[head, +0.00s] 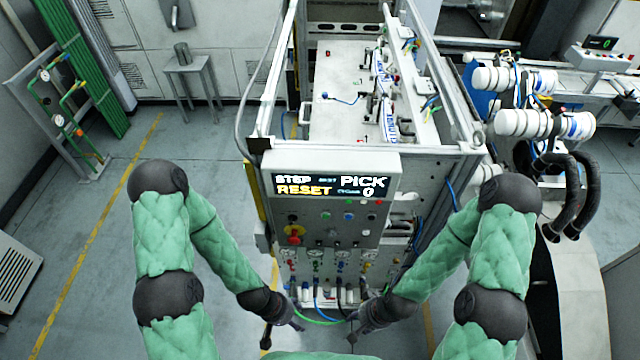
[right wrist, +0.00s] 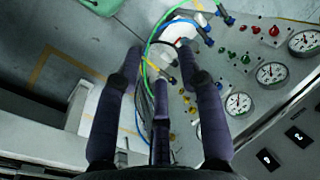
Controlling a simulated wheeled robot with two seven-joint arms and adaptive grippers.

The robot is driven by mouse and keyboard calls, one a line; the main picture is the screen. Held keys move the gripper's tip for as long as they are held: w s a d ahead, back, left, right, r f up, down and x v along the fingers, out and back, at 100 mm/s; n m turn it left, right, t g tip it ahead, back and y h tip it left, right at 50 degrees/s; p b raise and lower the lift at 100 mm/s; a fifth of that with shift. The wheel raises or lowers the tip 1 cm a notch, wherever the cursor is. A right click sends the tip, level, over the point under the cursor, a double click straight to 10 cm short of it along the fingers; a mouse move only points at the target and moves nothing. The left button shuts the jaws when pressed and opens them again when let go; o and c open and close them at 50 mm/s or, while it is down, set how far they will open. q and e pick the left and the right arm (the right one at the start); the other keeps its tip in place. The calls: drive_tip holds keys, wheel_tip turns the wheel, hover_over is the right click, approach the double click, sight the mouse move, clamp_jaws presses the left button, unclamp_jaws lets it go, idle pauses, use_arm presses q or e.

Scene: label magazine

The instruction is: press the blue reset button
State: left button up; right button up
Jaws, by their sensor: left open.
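The control panel (head: 330,220) faces me on the front of the machine in the head view. Its lit display (head: 331,186) reads "STEP", "RESET", "PICK" and 0. A small blue button (head: 349,216) sits below the display, between a green one and a reddish one. My left gripper (head: 281,334) is open and empty, low and left of the panel. My right gripper (head: 360,326) is low and right of it. Both are below the blue button and apart from it. In the right wrist view its fingers (right wrist: 161,62) are spread, with nothing clearly held. The blue button cannot be made out there.
A red emergency stop (head: 295,234) on yellow is at the panel's left. Gauges, valves and hoses (head: 322,308) lie below the panel, close to both grippers. Several gauges (right wrist: 271,73) fill the right of the right wrist view. Open floor (head: 90,230) lies left.

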drive_tip(key=shift+w+d+r+p, duration=0.1)
drive_tip(key=shift+w+r+p, duration=0.15)
drive_tip(key=shift+r, duration=0.3)
drive_tip(key=shift+w+r+p, duration=0.2)
drive_tip(key=shift+w+r, duration=0.05)
drive_tip(key=shift+r, duration=0.25)
drive_tip(key=shift+s+f, duration=0.1)
drive_tip(key=shift+s, duration=0.05)
drive_tip(key=shift+c, duration=0.6)
clamp_jaws()
